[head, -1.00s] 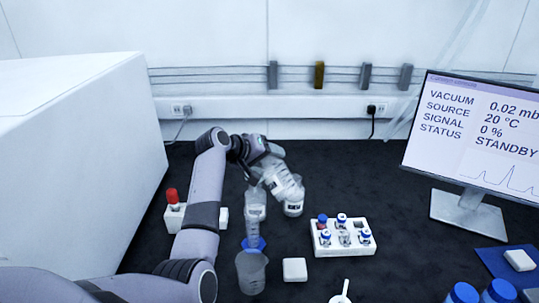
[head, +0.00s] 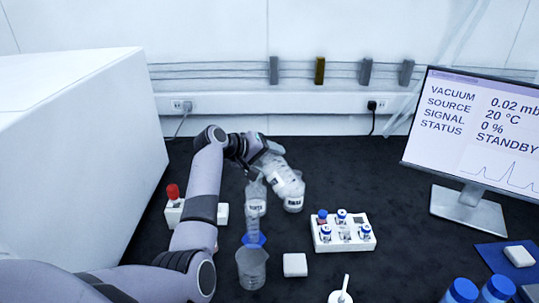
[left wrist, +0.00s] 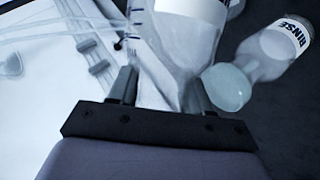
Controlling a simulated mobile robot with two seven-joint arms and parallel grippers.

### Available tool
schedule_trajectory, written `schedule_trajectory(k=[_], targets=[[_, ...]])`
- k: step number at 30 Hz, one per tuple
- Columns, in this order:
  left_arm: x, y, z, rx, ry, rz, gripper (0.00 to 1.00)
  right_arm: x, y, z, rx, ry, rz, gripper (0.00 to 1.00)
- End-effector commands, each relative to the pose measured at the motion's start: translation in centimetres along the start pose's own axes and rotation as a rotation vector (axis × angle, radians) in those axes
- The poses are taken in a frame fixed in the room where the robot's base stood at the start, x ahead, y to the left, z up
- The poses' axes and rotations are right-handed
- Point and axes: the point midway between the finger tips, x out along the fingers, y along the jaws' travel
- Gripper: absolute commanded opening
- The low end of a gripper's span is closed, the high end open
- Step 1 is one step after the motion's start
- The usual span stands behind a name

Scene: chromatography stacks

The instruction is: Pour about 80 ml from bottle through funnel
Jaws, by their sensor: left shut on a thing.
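My left gripper (head: 266,164) is shut on a clear bottle (head: 284,179), which is tilted. The held bottle shows between the fingers in the left wrist view (left wrist: 187,48), with a white label. I cannot tell whether liquid is flowing. My right gripper is out of view.
A grey beaker (head: 252,270) stands in front of the cylinder, with a white block (head: 295,265) beside it. A white vial rack (head: 343,243) is to the right. A red-topped item (head: 173,193) and a large white box (head: 75,160) are left. A monitor (head: 470,140) stands right.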

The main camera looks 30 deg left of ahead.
Motion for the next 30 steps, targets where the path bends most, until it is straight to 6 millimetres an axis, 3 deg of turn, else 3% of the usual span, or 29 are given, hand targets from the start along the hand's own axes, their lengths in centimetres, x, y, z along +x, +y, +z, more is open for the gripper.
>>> schedule_trajectory(k=[30], targets=[[-0.12, 0.10, -0.26, -0.181, -0.084, 0.075, 0.00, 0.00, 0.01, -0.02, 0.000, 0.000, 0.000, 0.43]])
